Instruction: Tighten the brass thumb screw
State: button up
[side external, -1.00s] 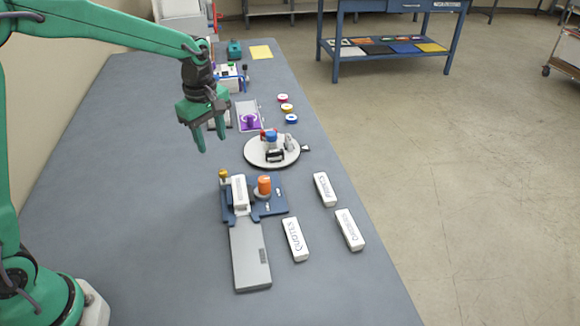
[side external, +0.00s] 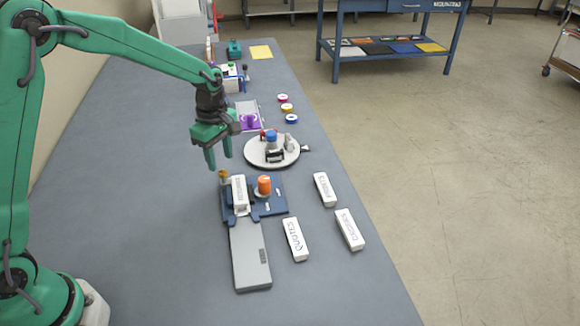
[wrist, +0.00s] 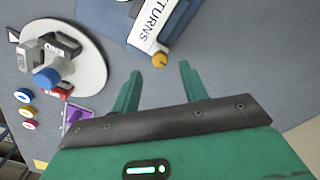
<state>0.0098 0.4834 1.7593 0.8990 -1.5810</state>
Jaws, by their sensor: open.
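The brass thumb screw (side external: 223,174) stands at the back left corner of the dark blue fixture (side external: 272,206), beside a white labelled block (side external: 239,192). In the wrist view the round brass head (wrist: 159,60) shows near the end of the white block, which reads "TURNS" in part (wrist: 150,25). My gripper (side external: 219,160) is open and empty, its fingers pointing down above and just behind the screw. In the wrist view the two green fingertips (wrist: 160,70) are apart, with the screw head beyond and between them, not touched.
An orange knob (side external: 264,186) stands on the fixture right of the white block. A round turntable (side external: 257,160) with small parts lies behind. White labelled blocks (side external: 296,240) lie at right, and a grey plate (side external: 250,262) extends in front. The table left of the fixture is clear.

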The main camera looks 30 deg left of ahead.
aim_at(223, 172)
jog(key=shift+f, duration=1.85)
grip_shut()
